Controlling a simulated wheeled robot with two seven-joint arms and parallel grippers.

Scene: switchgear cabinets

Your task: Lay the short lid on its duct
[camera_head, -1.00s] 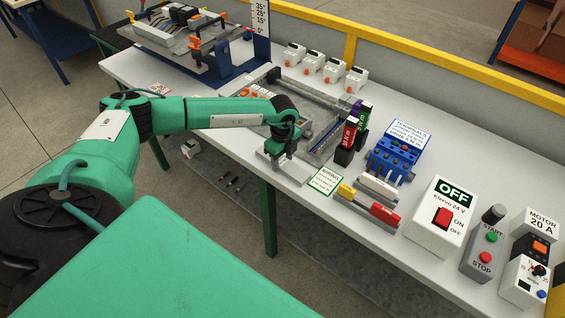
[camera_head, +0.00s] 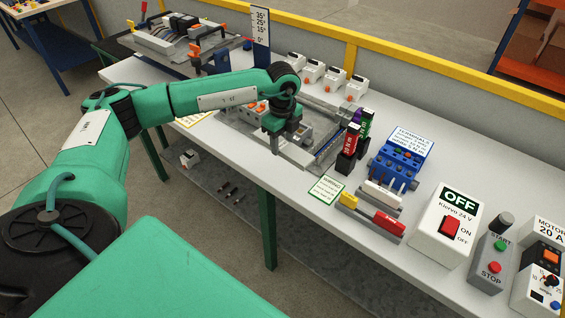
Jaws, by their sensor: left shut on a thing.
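My left gripper (camera_head: 285,136) is over the grey mounting panel (camera_head: 253,139) near the table's front edge, pointing down. It is shut on a small grey piece, the short lid (camera_head: 292,151), which is mostly hidden under the fingers and blends with the grey panel. I cannot tell whether the lid touches the duct below it. A slotted grey duct (camera_head: 329,152) runs along the panel's right side. My right gripper is not in view.
Red and green-black marker blocks (camera_head: 350,145) stand just right of the panel. Right of them are a blue terminal stand (camera_head: 396,164), a rack with yellow and red pieces (camera_head: 372,214) and a white OFF box (camera_head: 446,225). White devices (camera_head: 333,77) line the back.

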